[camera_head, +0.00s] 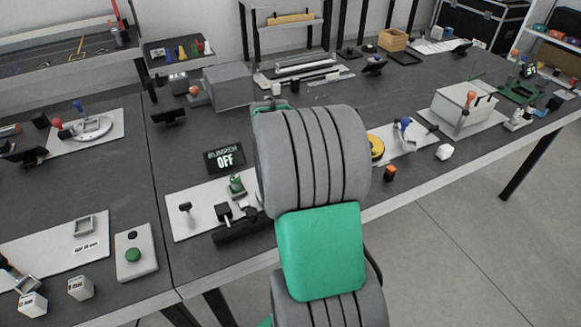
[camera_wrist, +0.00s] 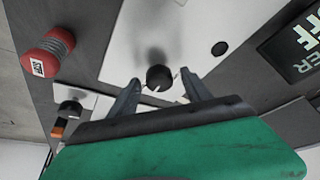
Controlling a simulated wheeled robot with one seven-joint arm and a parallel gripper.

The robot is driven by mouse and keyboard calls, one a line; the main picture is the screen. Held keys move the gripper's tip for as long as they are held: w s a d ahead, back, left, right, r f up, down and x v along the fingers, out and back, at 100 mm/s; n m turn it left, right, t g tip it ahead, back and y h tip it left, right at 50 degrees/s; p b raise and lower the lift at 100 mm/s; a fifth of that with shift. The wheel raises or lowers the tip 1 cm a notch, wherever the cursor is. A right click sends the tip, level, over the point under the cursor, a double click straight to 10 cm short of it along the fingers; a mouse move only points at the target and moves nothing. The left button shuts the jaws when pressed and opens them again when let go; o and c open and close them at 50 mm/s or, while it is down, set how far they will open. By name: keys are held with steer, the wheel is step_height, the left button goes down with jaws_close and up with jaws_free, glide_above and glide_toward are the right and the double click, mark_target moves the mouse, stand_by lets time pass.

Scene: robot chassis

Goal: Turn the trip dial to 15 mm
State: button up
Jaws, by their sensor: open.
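In the wrist view, a round black dial (camera_wrist: 159,78) with a white pointer mark stands on a white plate (camera_wrist: 125,55). My gripper (camera_wrist: 160,84) is open, with one finger on each side of the dial. I cannot tell whether the fingers touch it. No millimetre scale is readable around the dial, so its setting cannot be read. I cannot tell from a label that this is the trip dial.
A dark display reading OFF (camera_head: 226,158) stands behind a white plate (camera_head: 182,228) with small controls, left of my arm. A red cylinder (camera_wrist: 48,54) is left of the dial in the wrist view. A white box (camera_head: 462,106) stands further right.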

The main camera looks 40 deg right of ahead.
steer(key=v, duration=0.7)
steer(key=shift+s+a+r, duration=0.15)
steer(key=shift+a+r, duration=0.05)
steer(key=shift+r, duration=0.15)
